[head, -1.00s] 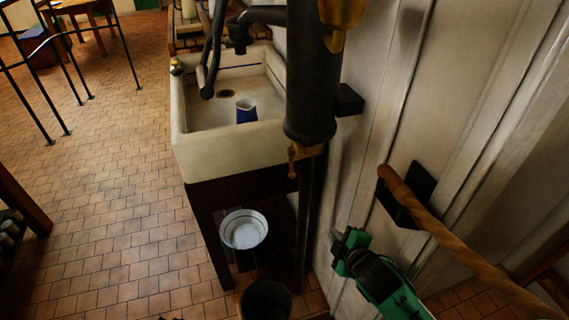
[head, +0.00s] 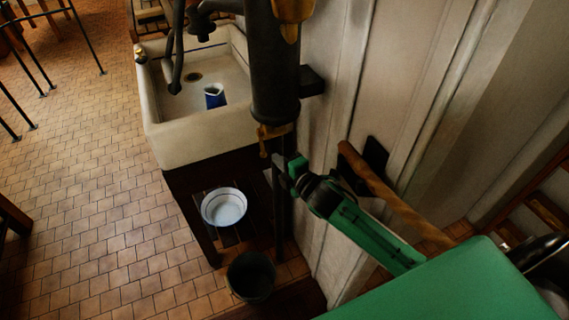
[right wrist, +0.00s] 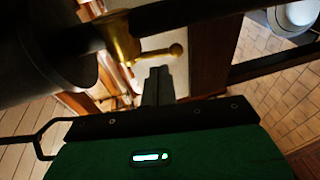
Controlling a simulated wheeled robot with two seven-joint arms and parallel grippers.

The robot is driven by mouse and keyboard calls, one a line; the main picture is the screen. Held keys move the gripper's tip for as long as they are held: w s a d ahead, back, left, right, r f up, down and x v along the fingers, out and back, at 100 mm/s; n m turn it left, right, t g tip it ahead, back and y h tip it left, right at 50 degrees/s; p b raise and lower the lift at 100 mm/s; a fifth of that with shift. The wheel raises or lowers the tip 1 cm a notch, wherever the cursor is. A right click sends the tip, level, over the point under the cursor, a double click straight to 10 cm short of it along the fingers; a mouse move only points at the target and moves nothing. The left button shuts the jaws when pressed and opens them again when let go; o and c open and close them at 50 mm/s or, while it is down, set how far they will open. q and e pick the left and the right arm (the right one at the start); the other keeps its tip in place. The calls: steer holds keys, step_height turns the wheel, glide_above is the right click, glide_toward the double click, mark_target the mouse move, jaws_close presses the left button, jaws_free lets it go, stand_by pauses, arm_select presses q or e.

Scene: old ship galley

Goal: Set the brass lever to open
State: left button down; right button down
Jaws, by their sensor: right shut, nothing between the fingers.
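The brass lever (head: 263,148) sits on a brass fitting under the dark vertical pump cylinder (head: 275,75). In the right wrist view the lever (right wrist: 160,53) sticks out sideways from its fitting and ends in a round knob. My right gripper (head: 288,168) is shut and empty, just right of and below the lever in the head view. In the right wrist view its dark fingers (right wrist: 158,85) point at the lever from just below the knob. I cannot tell whether they touch it. My left gripper is not in view.
A stone sink (head: 190,142) with a blue jug (head: 214,96) stands left of the pump. A white basin (head: 224,207) rests on the slatted shelf below, and a dark bucket (head: 250,277) stands nearby. A wooden pump handle (head: 390,195) slants close above my right arm beside the wall.

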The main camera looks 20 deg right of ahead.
mark_target(262, 144)
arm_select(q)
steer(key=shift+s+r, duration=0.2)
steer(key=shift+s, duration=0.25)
arm_select(e)
steer(key=x, duration=0.5)
steer(key=shift+w+a, duration=0.1)
arm_select(q)
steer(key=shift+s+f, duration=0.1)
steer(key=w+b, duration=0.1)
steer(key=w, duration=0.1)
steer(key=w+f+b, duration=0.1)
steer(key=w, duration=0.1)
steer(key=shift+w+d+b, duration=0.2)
steer(key=shift+b, duration=0.2)
arm_select(e)
steer(key=shift+w+f+t, duration=0.15)
steer(key=shift+w+t, duration=0.4)
steer(key=shift+t, duration=0.05)
